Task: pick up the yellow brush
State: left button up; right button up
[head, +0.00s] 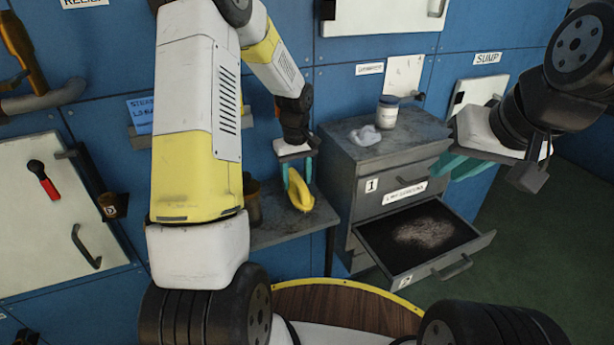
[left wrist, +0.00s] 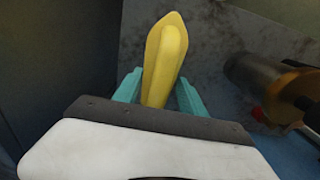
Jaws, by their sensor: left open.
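The yellow brush (head: 301,195) lies on the small grey shelf (head: 290,232) against the blue wall. In the left wrist view the brush (left wrist: 163,62) is long with a pointed end, and its near part runs between my fingers. My left gripper (head: 297,172) points down at the brush from above. Its teal fingers are open, one on each side of the brush, with gaps visible beside it in the left wrist view (left wrist: 158,90). My right gripper (head: 462,165) is by the cabinet's right side; its teal fingers are partly hidden by its white palm.
A grey cabinet (head: 384,170) stands right of the shelf, with its lower drawer (head: 478,240) pulled open. A jar (head: 387,112) and a pale lump (head: 365,135) stand on top.

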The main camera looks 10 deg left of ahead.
pick_arm(q)
jog(key=shift+f, duration=0.3)
grip_shut()
jog(key=shift+r, duration=0.1)
jog(key=shift+r, duration=0.5)
jog(key=r, duration=0.1)
jog(key=s+r, duration=0.1)
jog(key=shift+d+r, duration=0.15)
jog(key=shift+r, duration=0.15)
jog(key=s+d+r, duration=0.1)
jog(key=s+d, duration=0.3)
jog(key=s, duration=1)
jog(key=shift+s+r, duration=0.15)
jog(key=shift+s, duration=0.1)
